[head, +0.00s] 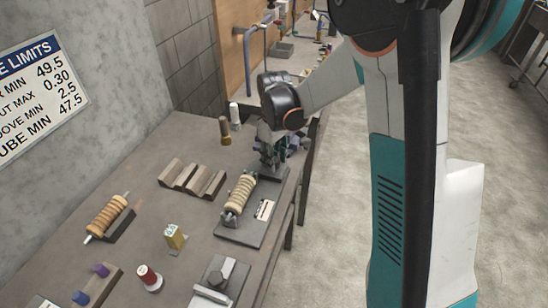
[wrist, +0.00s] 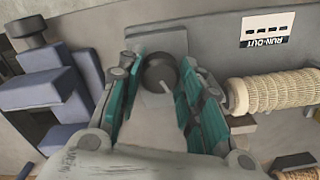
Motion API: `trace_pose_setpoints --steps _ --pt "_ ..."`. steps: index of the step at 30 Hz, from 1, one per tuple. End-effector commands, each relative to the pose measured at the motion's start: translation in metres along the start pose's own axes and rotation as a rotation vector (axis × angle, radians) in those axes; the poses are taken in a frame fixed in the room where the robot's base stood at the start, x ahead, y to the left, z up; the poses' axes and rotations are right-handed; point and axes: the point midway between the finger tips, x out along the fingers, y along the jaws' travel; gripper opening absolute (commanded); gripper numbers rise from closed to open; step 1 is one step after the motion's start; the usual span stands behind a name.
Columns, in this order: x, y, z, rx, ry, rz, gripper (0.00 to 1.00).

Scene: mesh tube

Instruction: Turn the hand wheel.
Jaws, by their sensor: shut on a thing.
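In the wrist view, the hand wheel is a small dark round part (wrist: 156,68) with a pale mark on its face. It sits between the teal-lined fingers of my gripper (wrist: 161,75). My gripper is shut on it, though the exact finger contact is hard to see. In the head view, my gripper (head: 273,146) reaches down over the fixture at the bench's right edge. My arm and gripper hide the wheel there.
A ribbed tan roll (head: 240,193) lies on a grey plate (head: 234,229) just in front; the roll also shows in the wrist view (wrist: 264,94). A blue-grey block assembly (wrist: 52,84) stands left of the fingers. A wooden cradle (head: 192,179) and two spools (head: 225,130) stand nearby.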

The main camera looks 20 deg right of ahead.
Motion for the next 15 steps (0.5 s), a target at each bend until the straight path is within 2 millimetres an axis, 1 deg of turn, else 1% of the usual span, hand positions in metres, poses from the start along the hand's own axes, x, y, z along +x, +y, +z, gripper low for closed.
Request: trace_pose_setpoints --steps 15 --pt "0.0006 -0.0003 0.0002 0.488 0.000 -0.001 0.10"
